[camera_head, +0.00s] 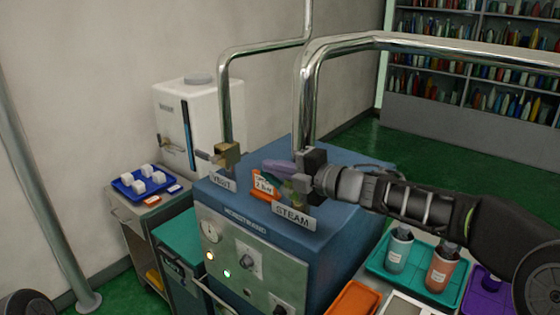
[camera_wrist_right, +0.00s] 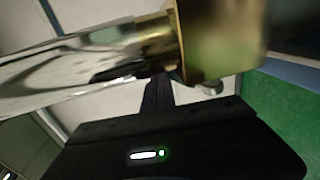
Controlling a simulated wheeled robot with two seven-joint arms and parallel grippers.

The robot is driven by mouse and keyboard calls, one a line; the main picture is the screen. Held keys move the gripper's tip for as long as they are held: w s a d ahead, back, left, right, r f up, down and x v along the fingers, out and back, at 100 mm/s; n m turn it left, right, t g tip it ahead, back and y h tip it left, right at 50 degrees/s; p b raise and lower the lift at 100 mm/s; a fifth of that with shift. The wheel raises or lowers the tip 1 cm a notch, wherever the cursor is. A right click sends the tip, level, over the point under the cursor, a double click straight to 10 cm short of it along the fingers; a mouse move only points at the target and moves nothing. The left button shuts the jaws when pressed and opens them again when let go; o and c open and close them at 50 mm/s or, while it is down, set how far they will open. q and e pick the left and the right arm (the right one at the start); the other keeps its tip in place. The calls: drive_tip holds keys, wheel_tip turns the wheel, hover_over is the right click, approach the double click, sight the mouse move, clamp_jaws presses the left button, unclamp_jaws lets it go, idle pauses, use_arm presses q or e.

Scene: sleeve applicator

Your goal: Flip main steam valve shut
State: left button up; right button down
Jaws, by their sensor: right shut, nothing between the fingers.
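The steam valve is on the blue machine (camera_head: 262,228), behind the STEAM label (camera_head: 294,217), at the foot of a chrome pipe (camera_head: 305,100). Its brass body (camera_head: 299,186) is partly hidden by my right gripper (camera_head: 303,168). A purple lever-like handle (camera_head: 281,166) points left beside the gripper; its joint to the valve is hidden. My right gripper is shut and empty, close against the valve; I cannot tell whether it touches the handle. In the right wrist view, a brass block (camera_wrist_right: 222,38) and shiny pipe (camera_wrist_right: 75,72) lie just beyond the dark gripper (camera_wrist_right: 156,92). My left gripper is out of view.
A VENT label (camera_head: 222,182) and brass vent fitting (camera_head: 228,154) stand left of the steam valve. An orange tag (camera_head: 264,187) lies between them. A teal tray (camera_head: 375,262) with bottles is at right. A blue tray (camera_head: 125,188) with white cubes is at left.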

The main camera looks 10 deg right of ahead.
drive_tip(key=shift+w+a+r+p, duration=0.15)
drive_tip(key=shift+w+a+p, duration=0.05)
drive_tip(key=shift+p, duration=0.15)
drive_tip(key=shift+w+a+g+h+p, duration=0.1)
drive_tip(key=shift+w+g+h+p, duration=0.05)
drive_tip(key=shift+g+h+p, duration=0.25)
drive_tip(key=shift+w+a+f+g+h+p, duration=0.15)
drive_tip(key=shift+f+g+h+p, duration=0.15)
drive_tip(key=shift+f+g+p, duration=0.15)
drive_tip(key=shift+w+f+g+h+p, duration=0.1)
drive_tip(key=shift+f+g+h+p, duration=0.2)
drive_tip(key=shift+f+g+p, duration=0.1)
drive_tip(key=shift+r, duration=0.1)
